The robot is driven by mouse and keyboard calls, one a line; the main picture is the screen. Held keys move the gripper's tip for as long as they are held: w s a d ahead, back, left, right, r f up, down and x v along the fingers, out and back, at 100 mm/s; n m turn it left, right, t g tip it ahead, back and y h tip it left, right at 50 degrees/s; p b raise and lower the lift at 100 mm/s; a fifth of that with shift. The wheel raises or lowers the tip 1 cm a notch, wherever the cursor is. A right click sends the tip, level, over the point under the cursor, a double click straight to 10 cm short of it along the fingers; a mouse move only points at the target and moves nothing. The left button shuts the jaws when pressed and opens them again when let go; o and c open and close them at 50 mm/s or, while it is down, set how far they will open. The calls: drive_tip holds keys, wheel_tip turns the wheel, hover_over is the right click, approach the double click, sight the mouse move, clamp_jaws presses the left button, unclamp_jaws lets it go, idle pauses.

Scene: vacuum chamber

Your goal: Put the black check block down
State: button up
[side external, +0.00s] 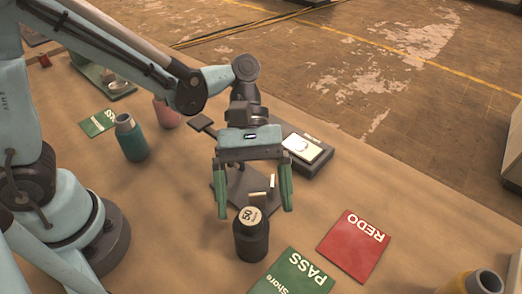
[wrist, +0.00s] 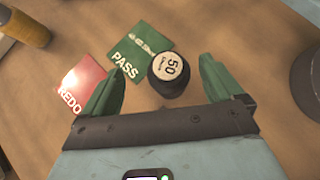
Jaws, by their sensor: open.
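The black check block (side external: 250,238) is a dark cylinder with a pale top marked 50. It stands upright on the brown table beside the green PASS card (side external: 292,275). In the wrist view the black check block (wrist: 169,75) shows between my fingertips, close to the corner of the PASS card (wrist: 140,52). My gripper (side external: 255,211) is open, with its green fingers spread wide and pointing down above and around the block's top. Neither finger appears to touch it. My gripper (wrist: 162,65) holds nothing.
A red REDO card (side external: 353,246) lies right of the PASS card. A teal bottle (side external: 130,138) and a pink one (side external: 165,112) stand at left. A yellow container (side external: 472,284) is at lower right.

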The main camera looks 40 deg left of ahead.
sight(251, 225)
drive_tip(key=r+m+t+y, duration=0.1)
drive_tip(key=s+d+r+m+t+y, duration=0.1)
drive_tip(key=y, duration=0.1)
drive_tip(key=r+m+t+y, duration=0.1)
drive_tip(key=y, duration=0.1)
drive_tip(key=shift+s+d, duration=0.35)
wheel_tip(251, 225, up, 4)
drive_tip(key=m+t+y, duration=0.2)
drive_tip(key=t, duration=0.1)
drive_tip(key=shift+s+a+m, duration=0.1)
drive_tip(key=shift+a+m, duration=0.05)
drive_tip(key=shift+m, duration=0.15)
wheel_tip(251, 225, down, 6)
drive_tip(key=shift+f, duration=0.1)
drive_tip(key=shift+s+a+f, duration=0.1)
drive_tip(key=shift+s+f, duration=0.05)
drive_tip(key=shift+f, duration=2.7)
drive_tip(key=shift+c, duration=0.2)
drive_tip(key=c, duration=1.4)
drive_tip(key=shift+r, duration=0.1)
